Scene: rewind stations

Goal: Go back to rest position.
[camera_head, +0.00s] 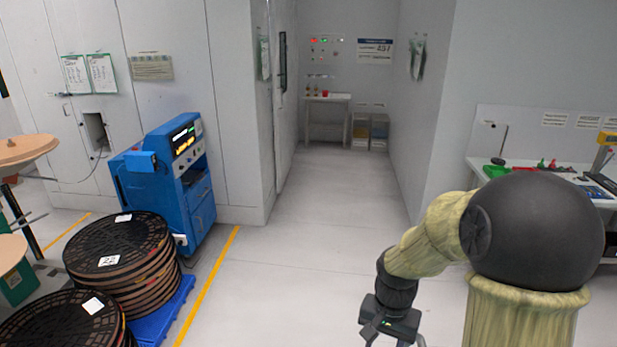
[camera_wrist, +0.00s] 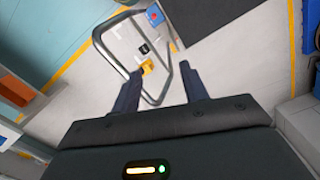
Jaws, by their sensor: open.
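My gripper (camera_wrist: 160,95) is open in the wrist view, with its two dark fingers apart and nothing between them. Below it in that view are the pale floor and a bent grey metal tube frame (camera_wrist: 104,50). In the head view my arm reaches down at the right, and the wrist end hangs low near the bottom edge. The fingertips are mostly cut off there.
A blue machine (camera_head: 165,180) stands at the left, beside stacked black reels (camera_head: 120,245) on a blue pallet (camera_head: 165,310). A workbench (camera_head: 475,168) is at the right. The floor between (camera_head: 315,215) is clear towards a back alcove with a small table (camera_head: 328,98).

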